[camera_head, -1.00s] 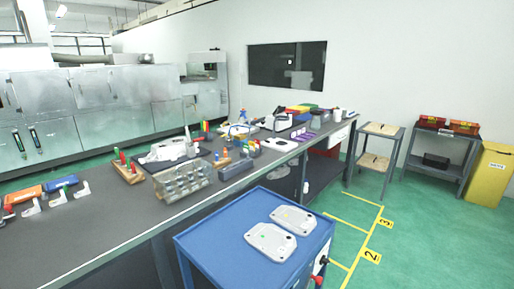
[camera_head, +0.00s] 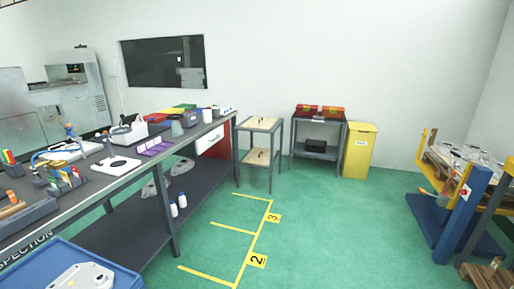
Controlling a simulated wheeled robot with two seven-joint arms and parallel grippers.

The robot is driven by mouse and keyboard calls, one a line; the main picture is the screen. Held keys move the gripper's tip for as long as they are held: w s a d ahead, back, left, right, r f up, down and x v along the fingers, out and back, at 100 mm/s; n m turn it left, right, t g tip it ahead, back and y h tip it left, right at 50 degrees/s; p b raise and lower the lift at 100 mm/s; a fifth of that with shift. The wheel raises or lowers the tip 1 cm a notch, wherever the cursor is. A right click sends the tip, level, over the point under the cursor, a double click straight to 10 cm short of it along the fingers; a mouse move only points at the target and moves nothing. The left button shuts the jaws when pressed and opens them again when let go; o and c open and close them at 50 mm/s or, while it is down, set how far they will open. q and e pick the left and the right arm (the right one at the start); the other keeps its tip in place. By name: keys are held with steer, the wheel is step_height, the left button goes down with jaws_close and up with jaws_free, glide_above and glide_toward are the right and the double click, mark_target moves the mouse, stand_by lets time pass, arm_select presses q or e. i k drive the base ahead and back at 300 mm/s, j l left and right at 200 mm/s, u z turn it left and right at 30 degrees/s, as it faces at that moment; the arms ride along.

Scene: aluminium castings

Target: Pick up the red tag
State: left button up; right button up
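No red tag can be made out for certain. A small rack of coloured tags or cards (camera_head: 67,180), with green, yellow and reddish pieces, stands on the dark workbench (camera_head: 118,184) at the left. Another upright group of coloured pieces (camera_head: 9,158) is at the left edge; they are too small to tell apart. Neither of my grippers is in view.
A blue cart (camera_head: 115,272) with a pale casting (camera_head: 82,277) is at the lower left. Two small tables (camera_head: 260,124) (camera_head: 318,121) and a yellow bin (camera_head: 359,150) stand by the back wall. A blue-and-yellow pallet stand (camera_head: 455,205) is at the right. Green floor between is clear.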

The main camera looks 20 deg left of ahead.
mark_target(75, 169)
steer(key=i+u, duration=0.2)
steer(key=i, duration=0.4)
steer(key=i+u, duration=0.25)
steer(key=i, duration=0.35)
steer(key=i+l+u, duration=0.2)
steer(key=i, duration=0.4)
steer(key=i+j+u, duration=0.1)
steer(key=i+u, duration=0.15)
steer(key=u, duration=0.15)
steer(key=i+u, duration=0.2)
steer(key=u, duration=0.2)
steer(key=i+u, duration=0.35)
steer(key=i+l+u, duration=0.15)
steer(key=u, duration=0.25)
